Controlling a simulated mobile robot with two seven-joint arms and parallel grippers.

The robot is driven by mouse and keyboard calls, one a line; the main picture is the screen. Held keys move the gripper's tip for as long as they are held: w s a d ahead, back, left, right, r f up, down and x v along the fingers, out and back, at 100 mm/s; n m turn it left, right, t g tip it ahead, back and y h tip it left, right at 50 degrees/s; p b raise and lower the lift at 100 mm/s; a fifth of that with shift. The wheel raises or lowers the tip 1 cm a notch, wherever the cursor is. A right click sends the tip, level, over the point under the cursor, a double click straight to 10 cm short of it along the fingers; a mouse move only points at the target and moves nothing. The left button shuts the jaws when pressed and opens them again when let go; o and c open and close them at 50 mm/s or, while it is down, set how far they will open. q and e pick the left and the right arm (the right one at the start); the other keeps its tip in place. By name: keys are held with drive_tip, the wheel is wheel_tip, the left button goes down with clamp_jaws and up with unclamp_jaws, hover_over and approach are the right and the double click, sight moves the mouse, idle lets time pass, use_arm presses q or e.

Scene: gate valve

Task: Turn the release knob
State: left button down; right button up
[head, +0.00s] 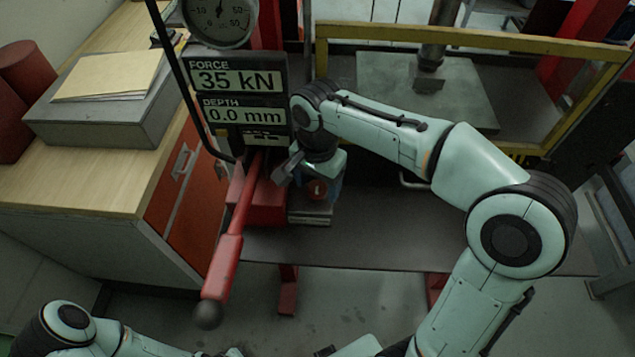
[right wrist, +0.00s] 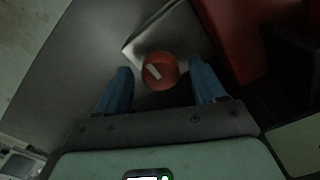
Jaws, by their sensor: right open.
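The knob's depth relative to the fingertips is hard to judge. My left arm shows at the bottom left of the head view, but its gripper does not.
A red lever (head: 229,250) with a black ball end slants down left of the knob. The display (head: 237,98) reads 35 kN and 0.0 mm. A yellow guard frame (head: 480,40) stands behind. A wooden-topped cabinet (head: 110,190) is at left, with a grey box (head: 105,115).

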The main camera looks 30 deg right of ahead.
drive_tip(key=c, duration=1.1)
drive_tip(key=shift+o, duration=0.2)
